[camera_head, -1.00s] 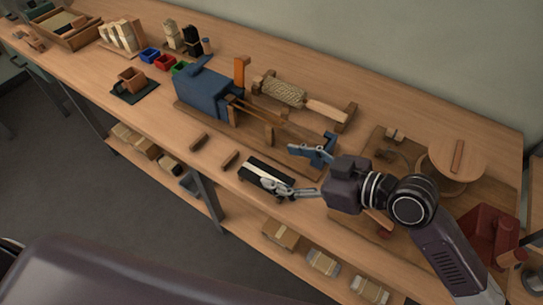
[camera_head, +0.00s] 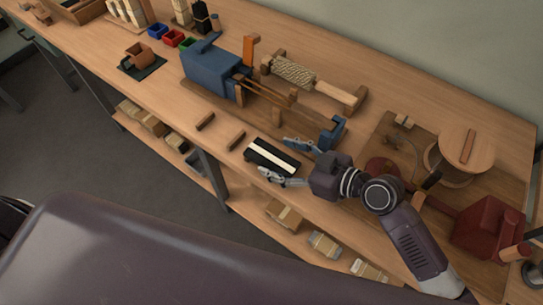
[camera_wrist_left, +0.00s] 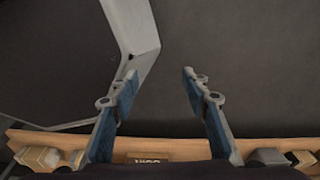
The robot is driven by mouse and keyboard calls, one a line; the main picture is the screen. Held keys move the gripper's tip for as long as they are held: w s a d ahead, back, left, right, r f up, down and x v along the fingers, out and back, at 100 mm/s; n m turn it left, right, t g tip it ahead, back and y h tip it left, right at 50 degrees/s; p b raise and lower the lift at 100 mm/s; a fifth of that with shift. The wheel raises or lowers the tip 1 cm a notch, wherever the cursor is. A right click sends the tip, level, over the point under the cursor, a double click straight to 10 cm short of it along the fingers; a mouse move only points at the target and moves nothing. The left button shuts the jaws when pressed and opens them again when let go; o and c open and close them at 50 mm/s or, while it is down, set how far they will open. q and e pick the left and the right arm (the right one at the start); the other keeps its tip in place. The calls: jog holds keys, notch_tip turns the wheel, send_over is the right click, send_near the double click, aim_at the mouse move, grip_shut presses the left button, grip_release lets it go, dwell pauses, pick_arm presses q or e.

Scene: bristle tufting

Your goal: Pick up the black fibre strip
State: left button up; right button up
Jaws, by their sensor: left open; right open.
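A black strip with a cream band along it (camera_head: 274,150) lies on the front part of the workbench in the head view. I cannot tell whether the black and cream are separate pieces. My right gripper (camera_head: 274,157) is open at its right end, one finger toward the back and one toward the front edge. Whether either finger touches it is unclear. My left gripper (camera_wrist_left: 159,76) is open and empty in the left wrist view, with dark floor and a grey leg beyond it. It does not show in the head view.
Two small wooden blocks (camera_head: 205,121) (camera_head: 236,140) lie left of the strip. A blue machine (camera_head: 211,75) with wooden rails stands behind. A dark red machine (camera_head: 480,228) and a round wooden stand (camera_head: 466,146) are at right. A lower shelf (camera_head: 240,195) holds bundles.

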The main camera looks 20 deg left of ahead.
aim_at(261, 151)
jog(key=x, duration=0.3)
jog(key=shift+w+a+f, duration=0.1)
jog(key=shift+w+a, duration=0.1)
jog(key=shift+a, duration=0.15)
jog(key=shift+a+f, duration=0.15)
jog(key=shift+c, duration=0.6)
pick_arm(q)
jog(key=shift+s+r, duration=0.3)
jog(key=shift+s, duration=0.35)
pick_arm(e)
jog(key=c, duration=1.1)
jog(key=shift+c, duration=0.2)
